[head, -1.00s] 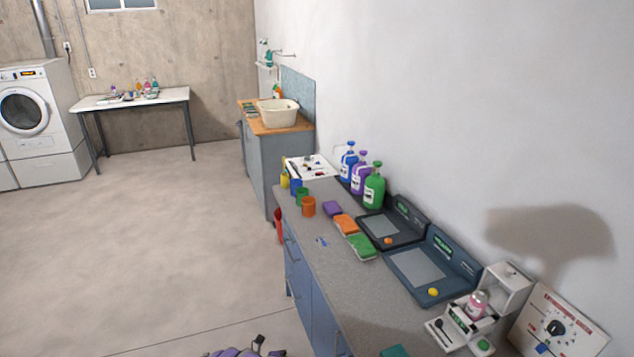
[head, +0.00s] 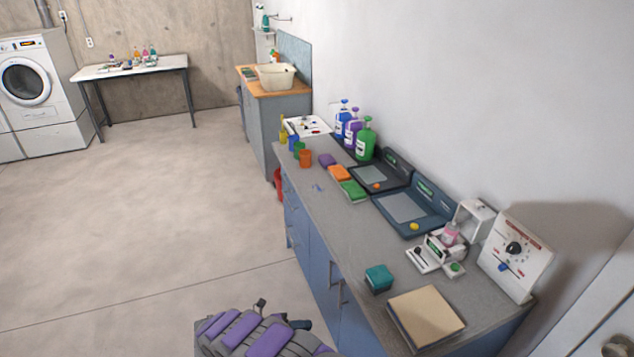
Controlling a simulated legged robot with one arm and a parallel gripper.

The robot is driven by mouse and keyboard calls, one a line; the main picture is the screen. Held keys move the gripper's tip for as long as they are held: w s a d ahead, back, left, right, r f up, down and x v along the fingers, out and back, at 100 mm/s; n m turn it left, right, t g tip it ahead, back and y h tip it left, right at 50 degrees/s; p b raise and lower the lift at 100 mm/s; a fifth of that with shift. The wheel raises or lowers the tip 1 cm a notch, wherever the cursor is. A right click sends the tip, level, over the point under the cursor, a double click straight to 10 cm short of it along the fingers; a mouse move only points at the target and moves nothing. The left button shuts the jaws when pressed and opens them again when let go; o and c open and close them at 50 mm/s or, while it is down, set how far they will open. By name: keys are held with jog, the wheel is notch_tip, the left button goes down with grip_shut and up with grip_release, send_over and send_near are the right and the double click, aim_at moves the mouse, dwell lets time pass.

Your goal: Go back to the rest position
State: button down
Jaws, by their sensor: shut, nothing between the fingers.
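My gripper is not in view. A purple and grey part of my own body (head: 262,336) shows at the bottom edge in the head view, with small dark parts standing up from it. It is over the floor, left of the blue counter (head: 335,235), and looks apart from it.
The counter carries bottles (head: 365,139), cups (head: 305,158), sponges (head: 354,190), two dark trays (head: 405,207), a teal box (head: 378,279), a tan board (head: 426,317) and a white dial panel (head: 515,255). The floor (head: 130,230) to the left is clear.

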jog(key=w+d+r+m+g, duration=0.1)
jog(key=d+r+m+g, duration=0.1)
jog(key=d+r+m, duration=0.5)
jog(key=d+r+m+g, duration=0.25)
jog(key=d+r, duration=0.25)
jog(key=r, duration=0.4)
jog(key=s+d+r+m+g+y, duration=0.2)
jog(key=s+d+r+m, duration=0.3)
jog(key=r+m, duration=0.15)
jog(key=s+d+r+m+g+y, duration=0.1)
jog(key=s+d+r+m+g, duration=0.1)
jog(key=s+d+r+m, duration=0.4)
jog(key=s+d+r+m+y, duration=0.1)
jog(key=s+r+m+y, duration=0.55)
jog(key=s, duration=0.65)
jog(key=s+a+m+t+y, duration=0.1)
jog(key=s+a+m+y, duration=0.1)
jog(key=s+m, duration=0.3)
jog(key=s+a+r+m+y, duration=0.1)
jog(key=s+a+m+y, duration=0.1)
jog(key=s+m, duration=0.4)
jog(key=shift+s+a+t, duration=0.35)
jog(key=shift+s+a, duration=0.4)
jog(key=shift+s, duration=1.15)
jog(key=c, duration=1.9)
grip_release()
jog(key=shift+r+m, duration=0.1)
jog(key=shift+m, duration=0.15)
